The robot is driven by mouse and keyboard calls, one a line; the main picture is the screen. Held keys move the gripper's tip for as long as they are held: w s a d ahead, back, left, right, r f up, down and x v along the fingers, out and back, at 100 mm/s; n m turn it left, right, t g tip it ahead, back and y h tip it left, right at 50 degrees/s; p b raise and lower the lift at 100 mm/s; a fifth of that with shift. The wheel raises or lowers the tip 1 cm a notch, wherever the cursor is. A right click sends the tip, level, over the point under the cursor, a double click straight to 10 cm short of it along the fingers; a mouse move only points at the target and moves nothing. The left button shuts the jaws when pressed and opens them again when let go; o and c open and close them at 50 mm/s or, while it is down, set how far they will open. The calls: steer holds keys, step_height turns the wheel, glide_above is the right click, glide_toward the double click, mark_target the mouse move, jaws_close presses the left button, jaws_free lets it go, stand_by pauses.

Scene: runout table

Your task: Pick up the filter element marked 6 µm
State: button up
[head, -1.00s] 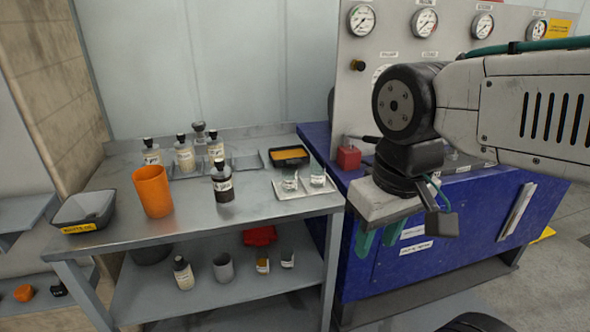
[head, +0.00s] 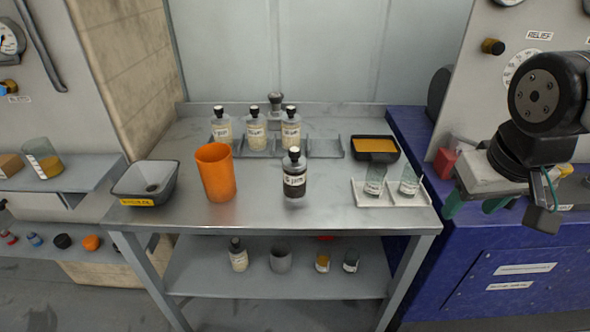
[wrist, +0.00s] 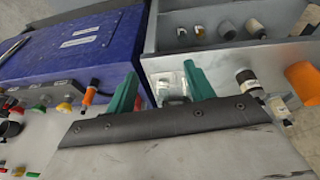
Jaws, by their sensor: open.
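I cannot make out a filter element marked 6 µm in either view; the small labels are not legible. Labelled black-capped containers stand on the steel table: a dark bottle (head: 294,180) at the front and three pale bottles (head: 256,134) behind it. Two clear glass jars (head: 375,182) stand on a white tray (head: 391,201) at the right. My gripper (head: 474,206) is open, with green fingers, right of the table by the blue cabinet. In the wrist view my gripper (wrist: 159,72) is open, and I see nothing held between its fingers.
An orange cup (head: 215,176) and a grey bin (head: 146,181) stand on the left of the table. A black tray with orange contents (head: 375,144) is at back right. The lower shelf (head: 205,278) holds several small containers.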

steer(key=w+a+f+n+t, duration=0.1)
steer(key=w+f+t, duration=0.1)
steer(key=w, duration=0.6)
steer(key=w+f+n+t, duration=0.1)
steer(key=w+t, duration=0.2)
steer(key=w, duration=0.5)
steer(key=n+t+y, duration=0.3)
steer(key=n+y, duration=0.5)
steer(key=y, duration=0.6)
glide_toward(294, 149)
steer(key=w+a, duration=0.1)
steer(key=w, duration=0.1)
steer(key=shift+w+a+f+y, duration=0.15)
steer(key=shift+a+f+y, duration=0.2)
steer(key=shift+a, duration=0.2)
steer(key=x, duration=0.7)
steer(key=shift+a, duration=0.1)
steer(key=c, duration=1.1)
jaws_close()
steer(key=shift+r, duration=0.15)
